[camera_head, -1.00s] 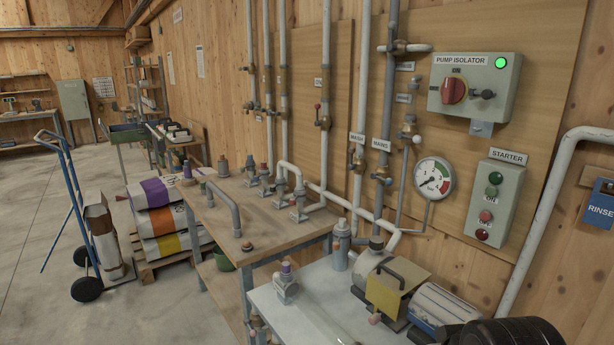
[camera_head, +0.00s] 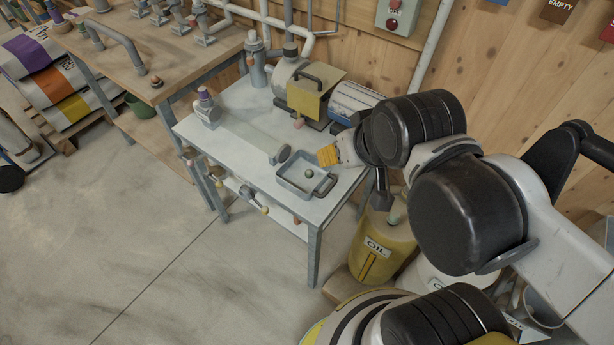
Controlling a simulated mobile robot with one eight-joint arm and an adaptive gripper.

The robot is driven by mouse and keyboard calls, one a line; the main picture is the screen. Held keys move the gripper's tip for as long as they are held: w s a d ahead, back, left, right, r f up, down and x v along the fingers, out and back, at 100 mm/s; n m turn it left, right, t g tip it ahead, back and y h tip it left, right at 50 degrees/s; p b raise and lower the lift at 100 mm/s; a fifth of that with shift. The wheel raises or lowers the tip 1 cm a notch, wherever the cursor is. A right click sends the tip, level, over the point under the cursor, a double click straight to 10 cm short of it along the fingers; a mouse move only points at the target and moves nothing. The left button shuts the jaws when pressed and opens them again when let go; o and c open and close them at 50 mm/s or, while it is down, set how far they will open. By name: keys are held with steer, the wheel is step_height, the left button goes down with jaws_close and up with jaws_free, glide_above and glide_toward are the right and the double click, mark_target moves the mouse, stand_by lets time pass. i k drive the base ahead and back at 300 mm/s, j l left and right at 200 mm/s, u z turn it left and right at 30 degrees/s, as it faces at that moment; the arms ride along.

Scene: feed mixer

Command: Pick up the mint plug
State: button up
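A small round grey-green piece (camera_head: 309,173) sits in a shallow grey tray (camera_head: 294,188) at the near right end of the white-topped table; it may be the mint plug, but it is too small to be sure. My arm reaches in from the right.
A pump with a yellow guard (camera_head: 312,96) stands at the back of the white table (camera_head: 240,135). A bottle with a purple cap (camera_head: 207,107) is at its left. A grey disc-shaped part (camera_head: 280,156) lies beside the tray. A yellow oil drum (camera_head: 378,245) stands below my arm.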

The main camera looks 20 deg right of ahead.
mark_target(393, 220)
steer(key=l+z, duration=0.15)
steer(key=z, duration=0.25)
steer(key=i+l+z, duration=0.1)
steer(key=z, duration=2.95)
steer(key=u, duration=0.45)
steer(key=k+j+u, duration=0.1)
steer(key=u, duration=0.75)
steer(key=j+u, duration=0.15)
steer(key=u, duration=0.25)
steer(key=k+j+u, duration=0.1)
steer(key=u, duration=0.35)
steer(key=k+l+u, duration=0.1)
steer(key=k, duration=0.4)
